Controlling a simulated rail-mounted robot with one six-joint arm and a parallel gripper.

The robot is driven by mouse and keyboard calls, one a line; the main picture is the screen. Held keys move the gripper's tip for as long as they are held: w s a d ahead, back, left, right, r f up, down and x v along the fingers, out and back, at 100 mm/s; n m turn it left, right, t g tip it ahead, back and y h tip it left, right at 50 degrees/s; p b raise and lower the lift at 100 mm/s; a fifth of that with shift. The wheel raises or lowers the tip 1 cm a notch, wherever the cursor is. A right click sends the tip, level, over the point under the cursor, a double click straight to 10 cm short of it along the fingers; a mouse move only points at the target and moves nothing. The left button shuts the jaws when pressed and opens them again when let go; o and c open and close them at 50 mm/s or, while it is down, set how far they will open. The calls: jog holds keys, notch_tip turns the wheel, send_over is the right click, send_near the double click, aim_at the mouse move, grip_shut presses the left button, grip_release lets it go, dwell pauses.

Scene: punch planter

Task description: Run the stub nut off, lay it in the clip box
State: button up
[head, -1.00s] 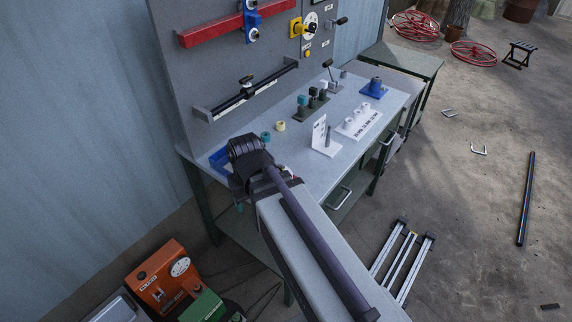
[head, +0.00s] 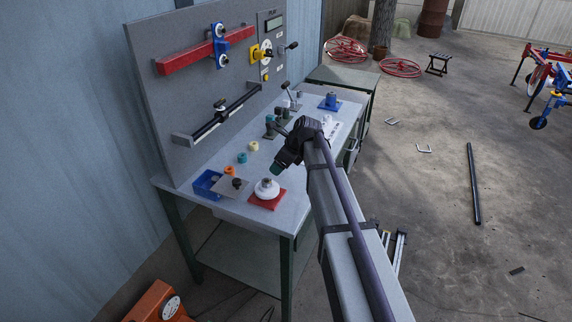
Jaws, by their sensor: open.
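A blue open box (head: 207,186), perhaps the clip box, sits at the near left end of the bench. A grey plate (head: 226,188) beside it carries a small dark nut-like piece (head: 237,183). A blue block (head: 330,101) with an upright stub stands at the far end of the bench. I cannot tell which piece is the stub nut. My gripper (head: 277,168) is open above the bench, apart from these things and right of the blue box. Its fingers are small and dark here.
A white round part (head: 267,187) sits on a red pad (head: 270,200) close below my gripper. A grey panel (head: 170,95) with a dark bar (head: 222,114) rises along the bench's back.

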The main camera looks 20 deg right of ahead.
aim_at(267, 181)
jog(key=b+x, duration=0.8)
jog(key=x, duration=0.2)
jog(key=shift+s+d+f+b, duration=0.15)
jog(key=shift+b, duration=0.15)
jog(key=shift+a+f+b, duration=0.25)
jog(key=shift+f+b, duration=0.05)
jog(key=shift+f, duration=0.05)
jog(key=shift+r, duration=0.15)
jog(key=shift+c, duration=0.4)
